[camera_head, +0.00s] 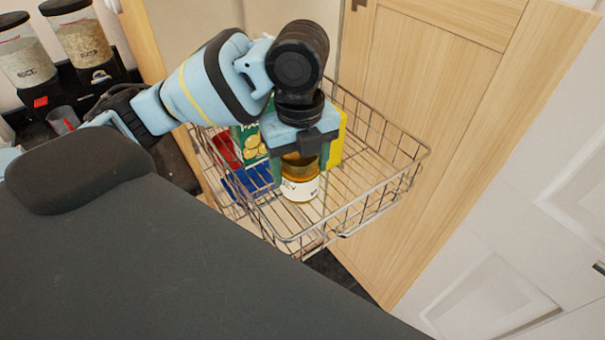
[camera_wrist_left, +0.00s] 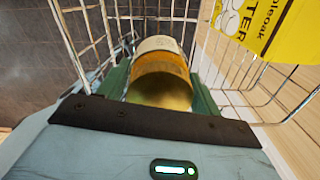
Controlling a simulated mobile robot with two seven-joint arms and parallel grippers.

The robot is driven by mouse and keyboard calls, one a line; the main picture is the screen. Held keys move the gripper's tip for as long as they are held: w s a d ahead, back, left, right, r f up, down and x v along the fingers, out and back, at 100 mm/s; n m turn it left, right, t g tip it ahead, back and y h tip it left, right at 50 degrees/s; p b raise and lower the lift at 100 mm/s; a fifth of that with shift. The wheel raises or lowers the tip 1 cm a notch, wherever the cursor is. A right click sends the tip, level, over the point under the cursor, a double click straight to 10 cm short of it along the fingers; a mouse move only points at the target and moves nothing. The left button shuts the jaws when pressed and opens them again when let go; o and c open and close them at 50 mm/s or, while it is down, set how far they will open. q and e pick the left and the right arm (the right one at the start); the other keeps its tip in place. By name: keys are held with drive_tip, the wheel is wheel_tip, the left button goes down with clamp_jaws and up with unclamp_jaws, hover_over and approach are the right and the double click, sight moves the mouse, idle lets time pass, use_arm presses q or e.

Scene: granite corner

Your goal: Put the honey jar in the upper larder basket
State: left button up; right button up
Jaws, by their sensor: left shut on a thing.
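The honey jar (camera_head: 300,189), amber with a white label, is between the fingers of my left gripper (camera_head: 300,168), which points down and is shut on it. The jar is upright within the outline of the wire larder basket (camera_head: 402,190). I cannot tell whether its base touches the basket floor. In the left wrist view the jar (camera_wrist_left: 162,72) sits between the green fingers of the gripper (camera_wrist_left: 160,88), with basket wires around it. My right gripper is in neither view.
In the basket are a green box (camera_head: 250,142), a blue item (camera_head: 248,181), a red item (camera_head: 226,149) and a yellow package (camera_wrist_left: 258,25) close to the gripper. The basket's right side is clear. A wooden door panel (camera_head: 425,75) stands behind; grain dispensers (camera_head: 82,42) stand far left.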

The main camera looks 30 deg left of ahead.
use_arm(q)
drive_tip(key=shift+f, duration=1.8)
drive_tip(key=shift+f, duration=0.15)
drive_tip(key=o, duration=1.3)
drive_tip(key=shift+o, duration=0.2)
